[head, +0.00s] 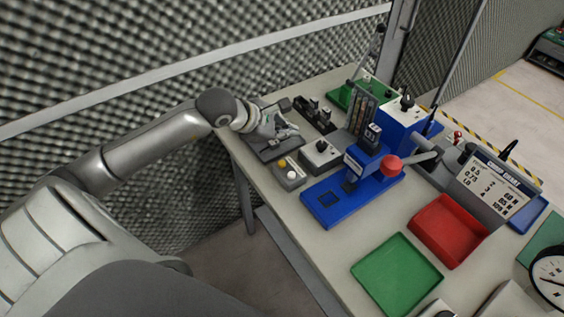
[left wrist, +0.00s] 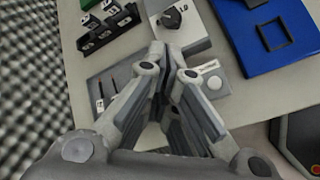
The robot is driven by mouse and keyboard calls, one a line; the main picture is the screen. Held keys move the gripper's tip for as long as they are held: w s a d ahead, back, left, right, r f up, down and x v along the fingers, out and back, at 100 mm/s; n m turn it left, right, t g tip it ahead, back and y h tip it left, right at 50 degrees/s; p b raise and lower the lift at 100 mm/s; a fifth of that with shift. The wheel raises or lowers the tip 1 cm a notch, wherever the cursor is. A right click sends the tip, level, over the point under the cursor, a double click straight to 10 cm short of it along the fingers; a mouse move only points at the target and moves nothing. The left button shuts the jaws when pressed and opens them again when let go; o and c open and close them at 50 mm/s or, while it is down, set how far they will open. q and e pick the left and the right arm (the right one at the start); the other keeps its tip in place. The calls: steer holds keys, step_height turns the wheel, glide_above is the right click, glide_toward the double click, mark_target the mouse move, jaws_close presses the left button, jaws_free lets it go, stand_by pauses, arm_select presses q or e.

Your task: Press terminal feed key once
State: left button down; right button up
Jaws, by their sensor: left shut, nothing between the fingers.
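A small grey box with a yellow and a white button (head: 291,173) stands near the table's left edge. No lettering on it is readable, so I cannot tell whether one of its buttons is the feed key. In the left wrist view its pale round button (left wrist: 209,66) shows just right of my fingers, which hide part of the box. My left gripper (head: 291,131) is shut and empty above the dark tray beside this box. In the left wrist view the gripper (left wrist: 170,48) has its fingertips together near the knob box. My right gripper is out of view.
A grey box with a black knob (head: 320,153) and a blue press with a red ball handle (head: 330,198) stand to the right. A dark tray (head: 268,151) lies under my gripper. A display unit (head: 492,187), red bin (head: 448,229) and green tray (head: 397,272) are further right.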

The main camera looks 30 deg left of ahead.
arm_select(q)
steer(key=b, duration=0.3)
glide_above(284, 167)
step_height(284, 167, down, 7)
steer(key=shift+r, duration=0.1)
steer(key=shift+w+f+b, duration=0.1)
steer(key=shift+f+b, duration=0.65)
steer(key=shift+b, duration=0.15)
stand_by(0.5)
steer(key=shift+f+b, duration=0.4)
steer(key=shift+b, duration=0.25)
steer(key=shift+f+b, duration=0.55)
steer(key=shift+b, duration=0.15)
stand_by(0.5)
steer(key=shift+r, duration=0.15)
stand_by(0.3)
steer(key=shift+r+p, duration=0.35)
steer(key=shift+r, duration=0.5)
steer(key=shift+r+p, duration=1.1)
steer(key=shift+r, duration=1.4)
